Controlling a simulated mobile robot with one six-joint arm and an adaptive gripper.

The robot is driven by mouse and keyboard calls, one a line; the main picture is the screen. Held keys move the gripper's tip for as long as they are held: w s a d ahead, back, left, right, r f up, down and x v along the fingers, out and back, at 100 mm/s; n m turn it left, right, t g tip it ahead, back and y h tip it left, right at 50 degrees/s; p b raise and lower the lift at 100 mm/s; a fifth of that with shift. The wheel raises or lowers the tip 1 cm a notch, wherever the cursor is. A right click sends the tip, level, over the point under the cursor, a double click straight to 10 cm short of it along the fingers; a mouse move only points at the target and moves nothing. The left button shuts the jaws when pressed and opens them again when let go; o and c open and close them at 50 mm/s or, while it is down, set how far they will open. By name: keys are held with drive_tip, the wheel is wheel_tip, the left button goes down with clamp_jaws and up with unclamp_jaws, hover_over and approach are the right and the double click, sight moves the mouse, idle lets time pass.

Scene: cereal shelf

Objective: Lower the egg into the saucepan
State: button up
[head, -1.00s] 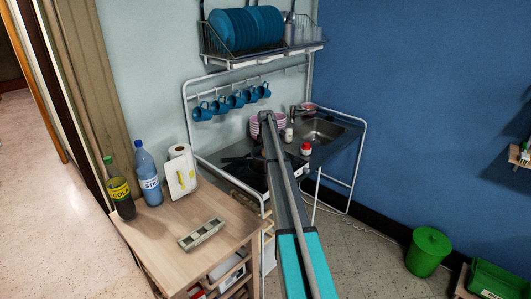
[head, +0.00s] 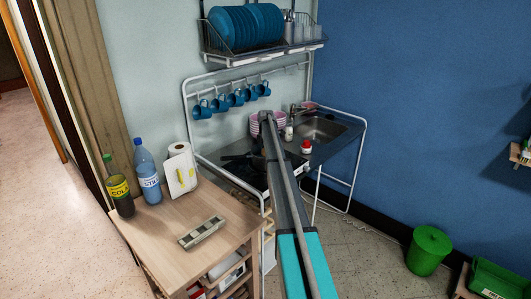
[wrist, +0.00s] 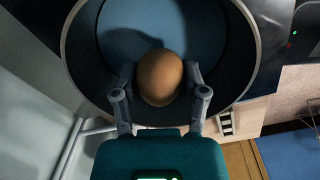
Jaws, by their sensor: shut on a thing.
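The brown egg (wrist: 160,85) is held between the two fingers of my gripper (wrist: 159,74) in the wrist view. The fingers press on its left and right sides. The saucepan (wrist: 82,70), with a dark wall and a blue-grey inside, lies beneath the egg, its round rim surrounding the egg in that view. A shadow falls on the pan's floor above and left of the egg. I cannot tell how far the egg is above the floor. In the head view my arm hides the egg, the gripper and most of the pan.
Pink bowls, a red-capped jar (head: 306,147) and the sink (head: 320,130) lie beyond my arm. Blue mugs (head: 236,98) hang above.

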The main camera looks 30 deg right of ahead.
drive_tip(key=shift+f+b, duration=1.8)
drive_tip(key=shift+f, duration=0.05)
idle(1.6)
drive_tip(key=o, duration=1.2)
drive_tip(key=shift+o, duration=0.2)
drive_tip(key=shift+r, duration=0.15)
wheel_tip(320, 180, up, 14)
drive_tip(key=p, duration=1.4)
drive_tip(key=shift+r, duration=0.1)
